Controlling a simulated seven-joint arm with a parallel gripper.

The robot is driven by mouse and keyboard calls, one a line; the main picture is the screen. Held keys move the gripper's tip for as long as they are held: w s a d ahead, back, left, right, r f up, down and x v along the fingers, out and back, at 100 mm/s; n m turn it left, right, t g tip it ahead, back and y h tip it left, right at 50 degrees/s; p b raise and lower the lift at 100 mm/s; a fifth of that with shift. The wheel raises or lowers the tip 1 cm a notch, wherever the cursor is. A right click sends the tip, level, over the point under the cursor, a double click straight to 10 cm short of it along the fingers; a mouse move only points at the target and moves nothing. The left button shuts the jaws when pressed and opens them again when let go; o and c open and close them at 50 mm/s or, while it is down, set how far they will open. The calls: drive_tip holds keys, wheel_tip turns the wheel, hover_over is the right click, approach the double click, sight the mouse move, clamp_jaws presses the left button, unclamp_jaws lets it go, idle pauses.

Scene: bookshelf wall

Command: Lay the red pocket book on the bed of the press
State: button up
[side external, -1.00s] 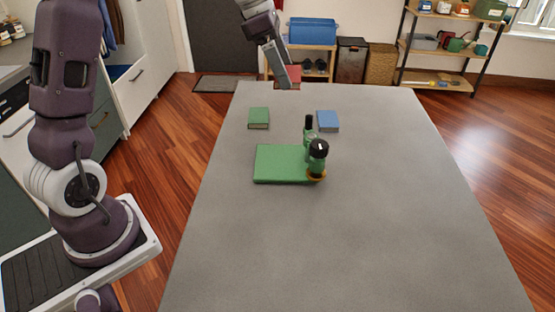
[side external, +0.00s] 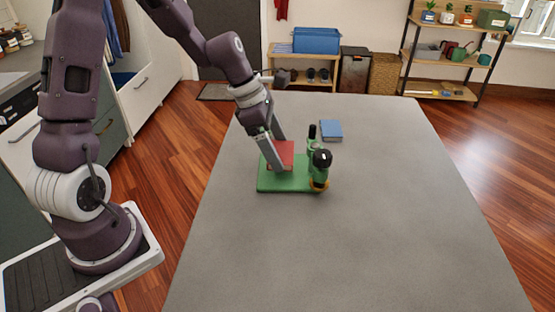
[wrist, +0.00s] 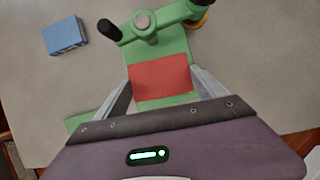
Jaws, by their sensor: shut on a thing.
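The red pocket book (side external: 286,150) is between the fingers of my gripper (side external: 277,157), which is shut on it. It is low over the left part of the green press bed (side external: 301,185); I cannot tell whether it touches. In the wrist view the red book (wrist: 160,78) lies flat between the two fingers (wrist: 160,92), with the bed (wrist: 178,42) showing beyond it. The press's upright and dark-knobbed screw (side external: 320,160) stand at the bed's right end, just right of the book.
A blue book (side external: 331,131) lies behind the press; it also shows in the wrist view (wrist: 64,36). A green piece (wrist: 80,121), probably the green book, is partly hidden by my gripper. The grey table (side external: 400,220) is clear in front and right.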

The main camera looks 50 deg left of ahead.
drive_tip(key=shift+f, duration=1.7)
drive_tip(key=shift+f, duration=0.1)
drive_tip(key=o, duration=1.3)
drive_tip(key=v, duration=1.2)
drive_tip(key=s+d+r+m+y, duration=0.1)
drive_tip(key=s+d+r+m, duration=0.1)
drive_tip(key=s+m, duration=0.5)
drive_tip(key=s+d+r+m+t+y, duration=0.1)
drive_tip(key=s+d+r+m, duration=0.2)
drive_tip(key=s+m, duration=0.3)
drive_tip(key=s+d+r+m+t+y, duration=0.1)
drive_tip(key=s+m, duration=0.6)
drive_tip(key=m, duration=0.7)
drive_tip(key=shift+s+d+r, duration=0.3)
drive_tip(key=shift+d+r, duration=0.4)
drive_tip(key=shift+r, duration=0.15)
